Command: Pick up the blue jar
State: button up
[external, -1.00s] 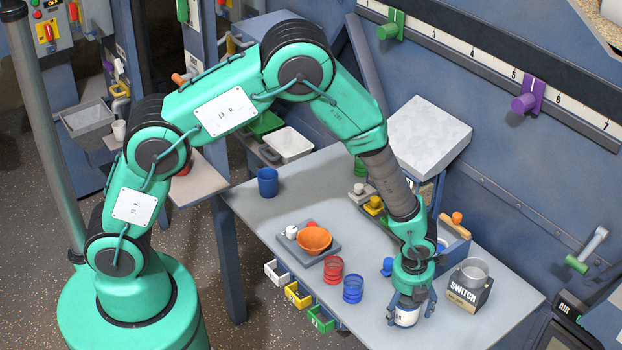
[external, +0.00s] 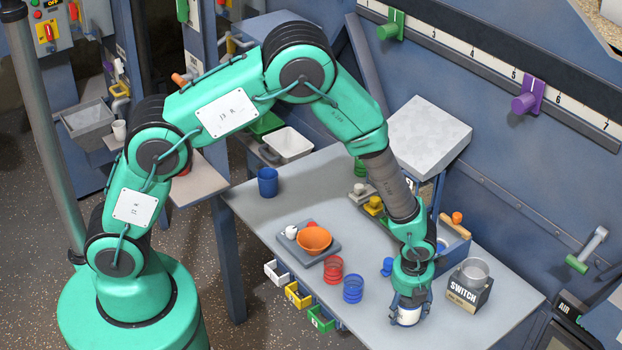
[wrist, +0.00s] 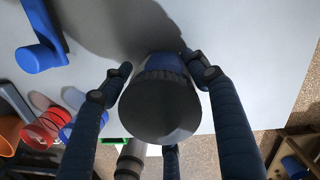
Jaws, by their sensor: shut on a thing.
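The blue jar (wrist: 165,62) has a wide dark lid and a blue body in the wrist view. In the external view only its lower part with a white label (external: 408,317) shows below my gripper, at the front of the grey table (external: 455,325). My gripper (external: 409,308) points down over the jar. Its fingers are shut on the jar's sides, and they also show on both sides of it in the wrist view (wrist: 157,63). The jar appears upright; whether it touches the table is hard to tell.
A SWITCH box with a grey pot (external: 473,272) stands right of my gripper. A blue ringed cup (external: 353,289) and a red ringed cup (external: 332,269) stand left, near a tray with an orange bowl (external: 313,239). A small blue object (external: 387,266) lies behind. The front right tabletop is clear.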

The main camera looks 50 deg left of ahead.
jog(key=shift+r, duration=0.1)
jog(key=shift+r, duration=0.45)
notch_tip(320, 180, up, 3)
jog(key=shift+s+f+p, duration=0.1)
jog(key=shift+s+p, duration=0.05)
jog(key=shift+p, duration=0.4)
jog(key=s+a, duration=0.3)
jog(key=s, duration=0.4)
jog(key=s+a+r+p, duration=0.1)
jog(key=s+a, duration=0.2)
jog(key=s, duration=0.4)
jog(key=shift+a, duration=0.4)
jog(key=shift+s, duration=0.1)
